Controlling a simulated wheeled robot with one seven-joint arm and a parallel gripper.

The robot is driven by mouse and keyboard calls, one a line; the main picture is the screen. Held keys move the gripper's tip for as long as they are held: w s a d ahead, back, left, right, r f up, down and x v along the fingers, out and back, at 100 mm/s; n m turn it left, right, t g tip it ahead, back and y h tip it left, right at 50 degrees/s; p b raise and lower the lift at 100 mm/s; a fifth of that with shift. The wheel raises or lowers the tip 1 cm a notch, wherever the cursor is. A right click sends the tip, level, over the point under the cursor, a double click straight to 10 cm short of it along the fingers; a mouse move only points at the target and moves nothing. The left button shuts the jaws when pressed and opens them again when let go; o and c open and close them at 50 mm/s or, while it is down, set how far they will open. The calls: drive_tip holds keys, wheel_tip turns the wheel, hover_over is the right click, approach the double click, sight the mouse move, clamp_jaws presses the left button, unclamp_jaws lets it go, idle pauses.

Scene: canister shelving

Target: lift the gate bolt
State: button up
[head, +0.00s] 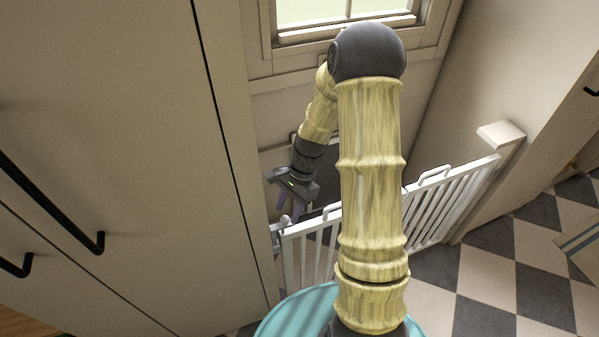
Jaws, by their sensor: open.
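The white slatted gate (459,187) runs across the passage, partly hidden behind my arm. At its left end, by the tall cabinet, a small pale knob (285,219) shows at the top of the gate; it looks like the gate bolt, but it is too small to tell its position. My gripper (288,208) points down just above this left end. Its purple fingers are open and very close to the knob. I cannot tell whether they touch it or stand on both sides of it.
A tall beige cabinet (120,130) with black handles stands close on the left. A white-capped post (501,133) stands at the gate's right end. A window (345,12) is at the back. Checkered floor (500,285) is open at lower right.

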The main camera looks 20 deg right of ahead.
drive_tip(key=p+v, duration=0.1)
drive_tip(key=v, duration=1.4)
drive_tip(key=shift+a, duration=0.1)
drive_tip(key=s+a+n+t+h, duration=0.4)
drive_tip(key=s+a+n, duration=0.2)
drive_tip(key=s+n, duration=0.6)
wheel_tip(320, 180, up, 12)
drive_tip(key=n+p, duration=0.1)
drive_tip(key=p, duration=1)
drive_tip(key=shift+w+a+f, duration=0.2)
drive_tip(key=shift+w+a, duration=0.05)
drive_tip(key=shift+w, duration=0.05)
